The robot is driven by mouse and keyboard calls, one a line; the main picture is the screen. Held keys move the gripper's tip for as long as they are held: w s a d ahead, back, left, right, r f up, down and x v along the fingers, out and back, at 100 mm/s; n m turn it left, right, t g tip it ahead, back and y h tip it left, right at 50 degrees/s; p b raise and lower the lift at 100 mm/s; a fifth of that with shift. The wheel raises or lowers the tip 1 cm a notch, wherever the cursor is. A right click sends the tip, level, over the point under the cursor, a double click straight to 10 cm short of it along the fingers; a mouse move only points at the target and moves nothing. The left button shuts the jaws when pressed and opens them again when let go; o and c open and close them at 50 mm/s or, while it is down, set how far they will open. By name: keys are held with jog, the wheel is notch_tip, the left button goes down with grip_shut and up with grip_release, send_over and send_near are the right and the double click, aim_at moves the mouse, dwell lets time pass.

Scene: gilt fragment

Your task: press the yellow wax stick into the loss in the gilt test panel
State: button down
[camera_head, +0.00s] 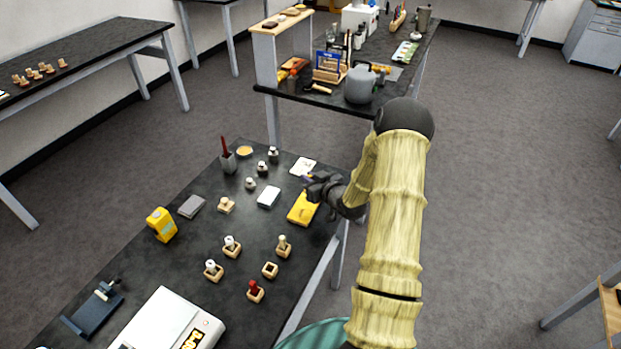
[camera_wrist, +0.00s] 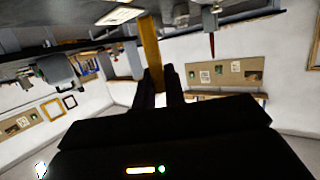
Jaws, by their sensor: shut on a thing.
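The yellow panel (camera_head: 303,208) lies on the near dark table, close to its right edge; my gripper partly covers its far end. My gripper (camera_head: 312,186) is above and beside that far end. In the wrist view my gripper (camera_wrist: 160,75) is shut on a yellow stick (camera_wrist: 151,45), which reaches up the picture from between the fingers. The stick is hidden or too small to make out in the head view. I cannot tell whether its tip touches the panel, and the loss cannot be made out.
Small wooden holders stand nearby, one with a red stick (camera_head: 254,287) and one empty (camera_head: 270,270). A white block (camera_head: 268,197), a yellow device (camera_head: 161,224) and a white scale (camera_head: 170,325) share the table. A grey can (camera_head: 360,85) stands on the farther table.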

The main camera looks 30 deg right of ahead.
jog(key=shift+w+a+f+b, duration=0.1)
jog(key=shift+w+f+b, duration=0.05)
jog(key=shift+f+b, duration=0.55)
jog(key=shift+w+f+b, duration=0.1)
jog(key=shift+f+b, duration=0.4)
jog(key=shift+f, duration=0.4)
jog(key=shift+s+r, duration=0.1)
jog(key=shift+s, duration=0.05)
jog(key=shift+s, duration=0.1)
jog(key=shift+f+b, duration=0.3)
jog(key=shift+b, duration=0.15)
dwell(1.8)
dwell(0.6)
jog(key=shift+r, duration=0.1)
jog(key=shift+r+p, duration=1.45)
jog(key=shift+r, duration=1.05)
